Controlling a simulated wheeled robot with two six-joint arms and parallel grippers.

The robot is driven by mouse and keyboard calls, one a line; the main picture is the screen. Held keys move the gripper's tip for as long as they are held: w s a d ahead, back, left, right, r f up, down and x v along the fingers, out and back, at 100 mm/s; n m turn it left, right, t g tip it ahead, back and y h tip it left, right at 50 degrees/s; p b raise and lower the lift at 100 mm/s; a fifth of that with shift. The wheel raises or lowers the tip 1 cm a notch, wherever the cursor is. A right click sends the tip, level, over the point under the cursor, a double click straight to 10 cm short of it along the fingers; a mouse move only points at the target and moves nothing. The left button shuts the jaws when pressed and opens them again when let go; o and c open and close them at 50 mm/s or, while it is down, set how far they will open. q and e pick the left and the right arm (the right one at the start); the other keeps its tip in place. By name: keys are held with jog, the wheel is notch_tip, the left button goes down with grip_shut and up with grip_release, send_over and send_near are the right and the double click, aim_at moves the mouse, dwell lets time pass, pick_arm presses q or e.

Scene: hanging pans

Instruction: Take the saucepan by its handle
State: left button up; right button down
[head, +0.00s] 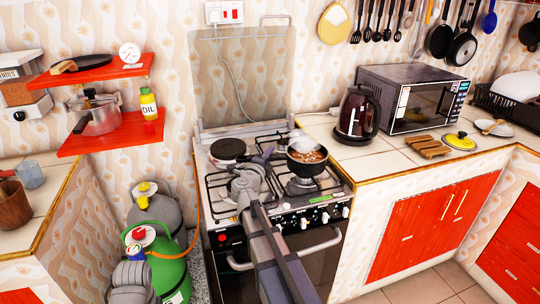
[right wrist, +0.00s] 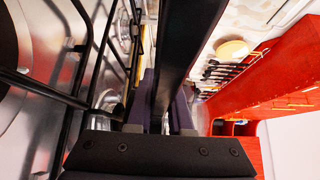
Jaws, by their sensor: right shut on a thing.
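The saucepan (head: 307,158), dark with brown food in it, stands on the front right part of the stove (head: 235,205). My right arm reaches over the stove front, and my right gripper (head: 268,155) is just left of the pan. In the right wrist view, a long dark bar, which looks like the saucepan's handle (right wrist: 183,45), runs down between the fingers of my right gripper (right wrist: 160,115). The gripper is shut on it. The exact contact is partly hidden.
A dark kettle (head: 356,113) and a microwave (head: 412,98) stand on the counter right of the stove. Gas cylinders (head: 165,262) stand on the floor at left. Red shelves (head: 112,137) hang on the left wall. Black grates surround the pan.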

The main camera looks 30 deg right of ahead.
notch_tip(320, 180, up, 9)
jog(key=p, duration=0.8)
